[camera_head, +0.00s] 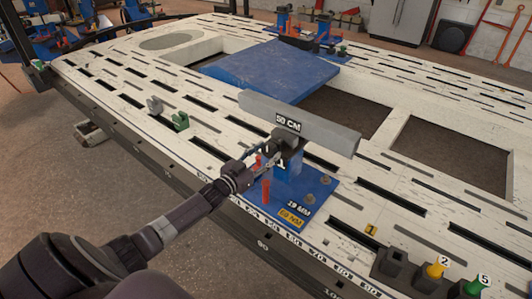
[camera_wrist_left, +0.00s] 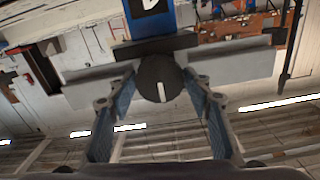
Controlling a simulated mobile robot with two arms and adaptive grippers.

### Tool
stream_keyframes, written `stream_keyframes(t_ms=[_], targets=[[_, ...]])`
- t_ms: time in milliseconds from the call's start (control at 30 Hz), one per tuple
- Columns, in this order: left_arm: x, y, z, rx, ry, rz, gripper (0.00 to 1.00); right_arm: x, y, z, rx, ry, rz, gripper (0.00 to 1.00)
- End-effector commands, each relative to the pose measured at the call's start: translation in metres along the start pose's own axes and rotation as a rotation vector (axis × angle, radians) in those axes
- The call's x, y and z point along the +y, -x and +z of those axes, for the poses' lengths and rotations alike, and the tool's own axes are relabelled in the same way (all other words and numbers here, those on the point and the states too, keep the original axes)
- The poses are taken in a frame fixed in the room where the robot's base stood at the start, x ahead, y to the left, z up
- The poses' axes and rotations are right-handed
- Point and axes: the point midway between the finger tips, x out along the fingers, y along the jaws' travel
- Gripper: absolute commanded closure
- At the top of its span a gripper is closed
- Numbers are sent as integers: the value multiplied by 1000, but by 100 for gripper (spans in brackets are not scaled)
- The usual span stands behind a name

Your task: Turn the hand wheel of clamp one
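Clamp one, a blue post (camera_head: 291,165) on a blue base plate (camera_head: 322,190), stands at the front edge of the slotted bench and bears a "1" label. A grey bar marked "50 CM" (camera_head: 325,128) lies across its top. In the left wrist view its hand wheel (camera_wrist_left: 158,80) is a black disc with a white mark, roughly upright. My left gripper (camera_head: 262,155) is at the clamp's front; in the wrist view its two fingers (camera_wrist_left: 160,88) are spread on either side of the wheel. Whether the fingertips touch the rim I cannot tell. My right gripper is out of view.
A blue plate (camera_head: 270,68) lies on the bench behind the bar. Dark openings (camera_head: 455,155) are at the right. Small grey and green parts (camera_head: 180,121) stand at the left. Black blocks with yellow and green pieces (camera_head: 436,270) stand at the front right corner.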

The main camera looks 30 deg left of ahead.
Motion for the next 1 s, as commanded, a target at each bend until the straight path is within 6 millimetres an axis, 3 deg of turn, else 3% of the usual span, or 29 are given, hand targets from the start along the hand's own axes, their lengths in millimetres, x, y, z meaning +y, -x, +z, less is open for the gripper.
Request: stream_keyframes(t_ms=[100, 467, 667, 1000], targets=[[0, 0, 0, 0, -1, 0, 40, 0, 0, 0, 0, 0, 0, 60], [0, 4, 0, 2, -3, 1, 40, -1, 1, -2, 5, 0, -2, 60], [1, 29, 1, -1, -3, 2, 40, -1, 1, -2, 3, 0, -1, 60], [1, 90, 1, -2, -3, 2, 40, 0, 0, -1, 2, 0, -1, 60]])
